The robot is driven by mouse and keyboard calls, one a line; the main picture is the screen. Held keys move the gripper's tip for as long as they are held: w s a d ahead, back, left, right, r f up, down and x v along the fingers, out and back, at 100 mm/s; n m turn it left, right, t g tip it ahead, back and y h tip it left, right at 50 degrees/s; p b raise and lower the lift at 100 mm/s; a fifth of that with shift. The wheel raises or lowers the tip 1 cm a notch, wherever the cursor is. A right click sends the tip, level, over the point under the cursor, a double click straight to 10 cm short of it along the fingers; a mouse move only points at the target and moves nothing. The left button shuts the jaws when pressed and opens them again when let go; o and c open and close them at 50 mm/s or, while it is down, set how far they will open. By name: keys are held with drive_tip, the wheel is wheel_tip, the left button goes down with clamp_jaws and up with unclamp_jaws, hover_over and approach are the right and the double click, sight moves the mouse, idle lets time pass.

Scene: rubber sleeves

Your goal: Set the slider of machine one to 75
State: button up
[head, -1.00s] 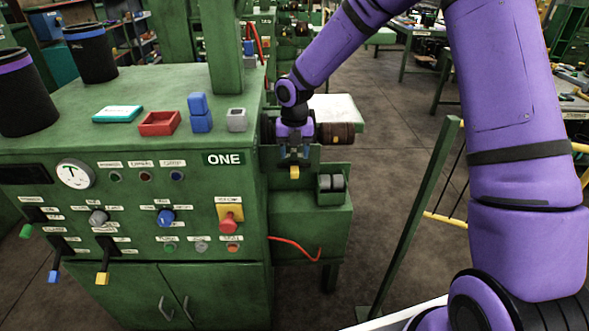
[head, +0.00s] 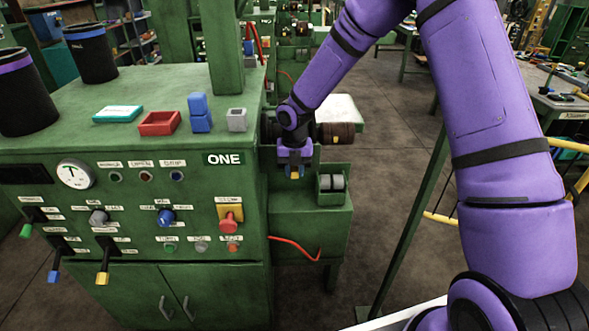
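Machine one (head: 130,215) is the large green cabinet at left with the white "ONE" sign (head: 224,159). A small yellow block (head: 295,174) shows at its right side, below the wrist of my arm; it looks like a slider knob, but no scale is readable. My gripper (head: 295,168) points down over this block, its fingers around or just beside the block's upper part. The purple gripper body hides most of the block and the track behind it. The finger gap is too small to read, so I cannot tell whether they touch the block.
The front panel carries a dial (head: 73,174), knobs, a red stop button (head: 229,222) and levers with green, blue and yellow (head: 102,278) handles. Blocks and a red tray (head: 159,123) sit on top. A dark roller (head: 335,132) is close to the gripper's right.

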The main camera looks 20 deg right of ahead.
clamp_jaws()
drive_tip(key=shift+w+a, duration=0.25)
drive_tip(key=shift+a, duration=0.95)
drive_tip(key=o, duration=0.9)
unclamp_jaws()
drive_tip(key=shift+a, duration=0.1)
wheel_tip(320, 180, up, 11)
drive_tip(key=shift+f, duration=0.1)
